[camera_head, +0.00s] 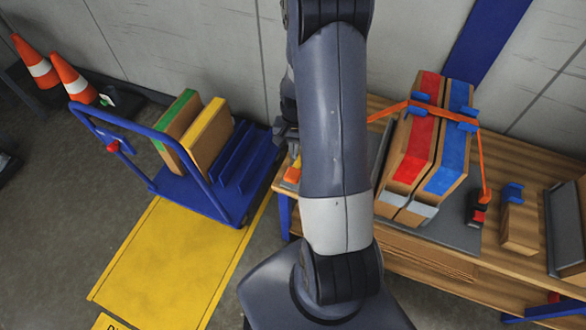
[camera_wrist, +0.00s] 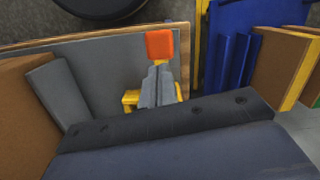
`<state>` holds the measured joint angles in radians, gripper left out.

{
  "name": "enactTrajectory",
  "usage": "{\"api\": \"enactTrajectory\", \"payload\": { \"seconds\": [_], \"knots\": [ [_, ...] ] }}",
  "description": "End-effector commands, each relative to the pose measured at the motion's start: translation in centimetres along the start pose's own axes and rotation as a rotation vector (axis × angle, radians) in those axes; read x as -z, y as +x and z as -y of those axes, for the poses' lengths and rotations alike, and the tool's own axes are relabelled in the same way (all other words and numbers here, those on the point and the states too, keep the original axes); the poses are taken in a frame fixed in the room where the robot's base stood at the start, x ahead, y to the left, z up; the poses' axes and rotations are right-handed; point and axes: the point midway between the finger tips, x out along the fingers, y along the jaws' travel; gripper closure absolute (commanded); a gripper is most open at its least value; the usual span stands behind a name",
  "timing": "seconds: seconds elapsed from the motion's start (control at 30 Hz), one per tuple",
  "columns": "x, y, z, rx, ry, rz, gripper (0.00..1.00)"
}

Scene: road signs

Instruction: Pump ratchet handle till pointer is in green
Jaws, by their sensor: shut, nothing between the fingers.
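What looks like the ratchet handle is an orange grip (camera_wrist: 159,44) on a yellow stem, with yellow side brackets (camera_wrist: 130,98) below it in the wrist view. In the head view, the orange grip (camera_head: 292,175) shows at the bench's left edge, partly behind my arm. My gripper (camera_wrist: 159,72) is shut and empty; its grey fingers overlap the stem just below the grip, and I cannot tell whether they touch. An orange strap (camera_head: 391,112) runs over red-topped (camera_head: 414,150) and blue-topped (camera_head: 447,170) cartons. I can make out no pointer or green zone.
The wooden bench (camera_head: 520,255) carries a small carton (camera_head: 519,228) at right. A blue trolley (camera_head: 205,195) with panels stands to the left beside a yellow floor area (camera_head: 165,255). Traffic cones (camera_head: 73,78) stand by the wall.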

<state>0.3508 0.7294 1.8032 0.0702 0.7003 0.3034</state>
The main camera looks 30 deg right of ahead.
Motion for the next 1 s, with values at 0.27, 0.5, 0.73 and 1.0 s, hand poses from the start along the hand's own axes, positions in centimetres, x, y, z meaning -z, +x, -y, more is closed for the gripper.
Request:
{"api": "enactTrajectory", "payload": {
  "seconds": [0.27, 0.5, 0.73, 1.0],
  "knots": [
    [-0.2, 0.0, 0.0, 0.0, 0.106, -0.001, 1.0],
    [-0.2, 0.0, 0.0, 0.0, 0.105, -0.001, 1.0],
    [-0.2, 0.8, -0.1, -0.001, 0.104, 0.0, 1.0],
    [-0.2, 3.8, -0.1, -0.001, 0.104, 0.0, 1.0]
  ]
}}
